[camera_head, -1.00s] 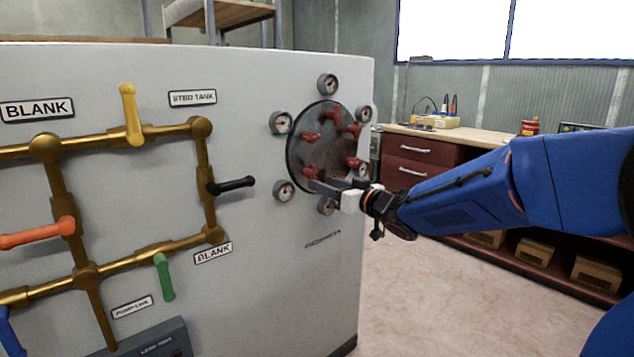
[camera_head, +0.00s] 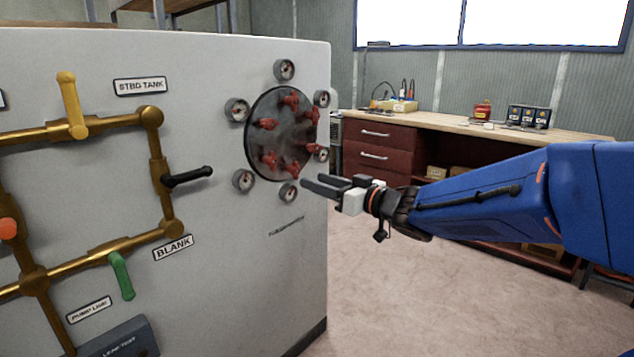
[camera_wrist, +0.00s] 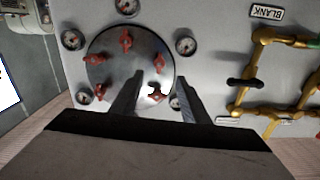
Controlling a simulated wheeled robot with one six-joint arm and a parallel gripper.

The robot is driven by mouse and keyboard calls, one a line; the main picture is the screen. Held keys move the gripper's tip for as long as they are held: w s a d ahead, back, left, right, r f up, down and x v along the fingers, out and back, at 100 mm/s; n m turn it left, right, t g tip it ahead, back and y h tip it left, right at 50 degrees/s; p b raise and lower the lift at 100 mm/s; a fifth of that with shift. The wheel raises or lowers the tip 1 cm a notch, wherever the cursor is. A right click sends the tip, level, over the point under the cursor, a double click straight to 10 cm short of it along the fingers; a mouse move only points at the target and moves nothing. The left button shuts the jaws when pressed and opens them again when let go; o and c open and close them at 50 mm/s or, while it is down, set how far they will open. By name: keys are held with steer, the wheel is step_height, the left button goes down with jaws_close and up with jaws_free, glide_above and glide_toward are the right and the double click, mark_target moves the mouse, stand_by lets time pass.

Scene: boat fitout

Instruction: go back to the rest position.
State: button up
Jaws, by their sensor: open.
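My gripper (camera_head: 312,187) is open and empty, at the end of my blue arm. In the head view it is in front of the right edge of the white panel (camera_head: 235,270), just below and right of a round dark plate (camera_head: 262,150) with several red handles. In the wrist view the two fingers (camera_wrist: 155,95) stand apart in front of the plate (camera_wrist: 108,68), with one red handle (camera_wrist: 156,95) seen between them. No finger visibly holds anything. Whether the fingertips touch the panel cannot be told, but they look apart from it.
Several round gauges (camera_head: 237,110) ring the plate. Brass pipes (camera_head: 95,128) with yellow, black (camera_head: 188,177) and green (camera_head: 121,276) levers cover the panel's left part. A workbench (camera_head: 440,122) with red drawers stands behind my arm. The floor (camera_head: 420,310) right of the panel is clear.

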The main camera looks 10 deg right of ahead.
steer(key=s+d+f+m+g+h, duration=0.1)
steer(key=s+d+f+m+h, duration=0.2)
steer(key=s+d+f+h, duration=0.25)
steer(key=s+d+f+m+g+h, duration=0.1)
steer(key=s+d+f+m+h, duration=0.1)
steer(key=s+d+m+h, duration=0.45)
steer(key=s+f+n+g, duration=0.1)
steer(key=s+f+g, duration=0.3)
steer(key=s, duration=0.6)
steer(key=s+f+n+g+y, duration=0.1)
steer(key=s+f+n+g, duration=0.1)
steer(key=s+f, duration=0.5)
steer(key=s+g, duration=0.1)
steer(key=s, duration=0.2)
steer(key=shift+s+f+g, duration=0.2)
steer(key=shift+f+g, duration=0.1)
steer(key=shift+g, duration=0.1)
steer(key=shift+c, duration=0.2)
